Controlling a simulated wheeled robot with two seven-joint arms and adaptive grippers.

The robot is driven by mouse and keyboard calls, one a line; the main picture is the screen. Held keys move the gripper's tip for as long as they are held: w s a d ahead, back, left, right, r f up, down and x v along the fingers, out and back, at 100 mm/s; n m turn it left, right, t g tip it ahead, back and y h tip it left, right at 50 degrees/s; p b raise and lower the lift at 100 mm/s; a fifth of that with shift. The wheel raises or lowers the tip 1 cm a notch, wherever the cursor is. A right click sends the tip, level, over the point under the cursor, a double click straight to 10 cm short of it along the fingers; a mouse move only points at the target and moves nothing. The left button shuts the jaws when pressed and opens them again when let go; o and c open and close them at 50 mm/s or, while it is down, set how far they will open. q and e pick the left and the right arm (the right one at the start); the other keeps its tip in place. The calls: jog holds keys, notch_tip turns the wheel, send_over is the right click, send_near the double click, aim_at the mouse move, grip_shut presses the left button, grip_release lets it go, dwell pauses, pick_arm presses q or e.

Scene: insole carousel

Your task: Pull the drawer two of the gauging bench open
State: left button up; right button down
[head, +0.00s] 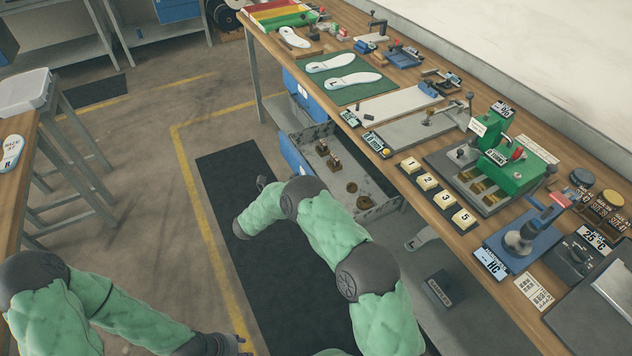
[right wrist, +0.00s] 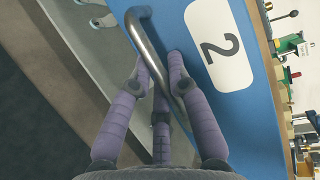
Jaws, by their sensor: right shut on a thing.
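The drawer two (head: 385,187) stands pulled out from under the gauging bench (head: 405,215) in the head view, its grey inside showing with several small brown pieces in it. Its blue front (head: 292,156) is partly hidden by my right arm. In the right wrist view the front (right wrist: 262,130) bears a white label with a 2 and a bent metal bar handle (right wrist: 147,45). My right gripper (right wrist: 159,68) is shut on this handle, with purple fingers on both sides of the bar. My left gripper (head: 215,345) is low at the left, away from the bench; its fingers are unclear.
The bench top carries insoles on a green mat (head: 376,92), numbered tiles (head: 427,181), a green fixture (head: 518,170) and a blue press (head: 522,240). A side table (head: 28,150) stands at the left. A dark floor mat (head: 215,180) lies before the drawer, and the floor further left is clear.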

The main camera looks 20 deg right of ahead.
jog(key=a, duration=0.7)
jog(key=shift+s+b, duration=0.3)
jog(key=c, duration=1.4)
grip_release()
jog(key=shift+f, duration=0.1)
jog(key=v, duration=1.2)
